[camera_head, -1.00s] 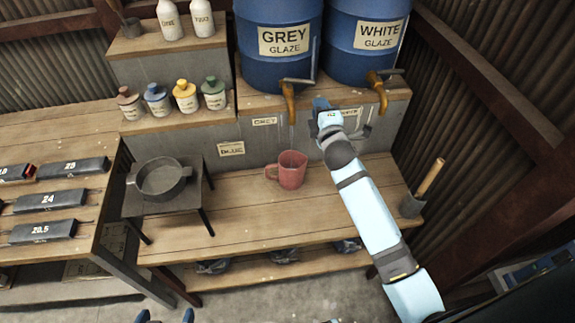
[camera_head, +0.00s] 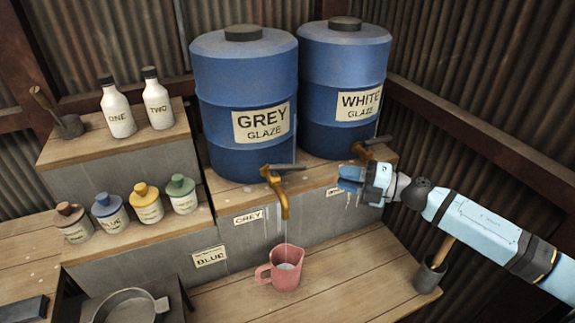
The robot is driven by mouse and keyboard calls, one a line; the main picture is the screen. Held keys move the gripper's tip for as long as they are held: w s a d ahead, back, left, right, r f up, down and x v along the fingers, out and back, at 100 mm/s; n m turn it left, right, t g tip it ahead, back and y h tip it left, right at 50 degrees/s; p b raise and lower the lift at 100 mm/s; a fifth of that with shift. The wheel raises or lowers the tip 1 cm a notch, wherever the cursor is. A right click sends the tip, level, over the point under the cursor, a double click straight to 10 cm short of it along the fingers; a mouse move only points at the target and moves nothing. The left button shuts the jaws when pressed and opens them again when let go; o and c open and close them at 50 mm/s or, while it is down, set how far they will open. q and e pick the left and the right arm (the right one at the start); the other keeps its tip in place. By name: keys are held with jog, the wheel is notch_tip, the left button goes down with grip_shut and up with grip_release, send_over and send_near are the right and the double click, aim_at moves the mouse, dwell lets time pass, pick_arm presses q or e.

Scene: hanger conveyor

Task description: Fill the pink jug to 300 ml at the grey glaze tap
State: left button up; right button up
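The pink jug (camera_head: 284,276) stands upright on the lower bench, under the grey glaze tap (camera_head: 277,192). A thin pale stream runs from the spout down into the jug, and something greyish shows inside. The level and any marks are too small to read. The tap's dark lever points to the right. The blue drum labelled GREY GLAZE (camera_head: 243,82) is behind it. My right gripper (camera_head: 348,180) is to the right of the grey tap, apart from lever and jug. Its blue fingers are too small to tell their gap. My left gripper is out of view.
The WHITE GLAZE drum (camera_head: 345,75) and its tap (camera_head: 366,150) are just behind my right gripper. Several small bottles (camera_head: 147,203) stand on the left step. A dark pan (camera_head: 129,307) is at lower left. A pot with a wooden handle (camera_head: 429,273) stands at right.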

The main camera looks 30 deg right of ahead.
aim_at(299, 166)
jog(key=p+x, duration=0.3)
jog(key=x, duration=0.9)
jog(key=shift+s+r, duration=0.1)
jog(key=shift+p+x, duration=0.3)
jog(key=shift+x, duration=0.5)
jog(key=shift+c, duration=0.2)
grip_shut()
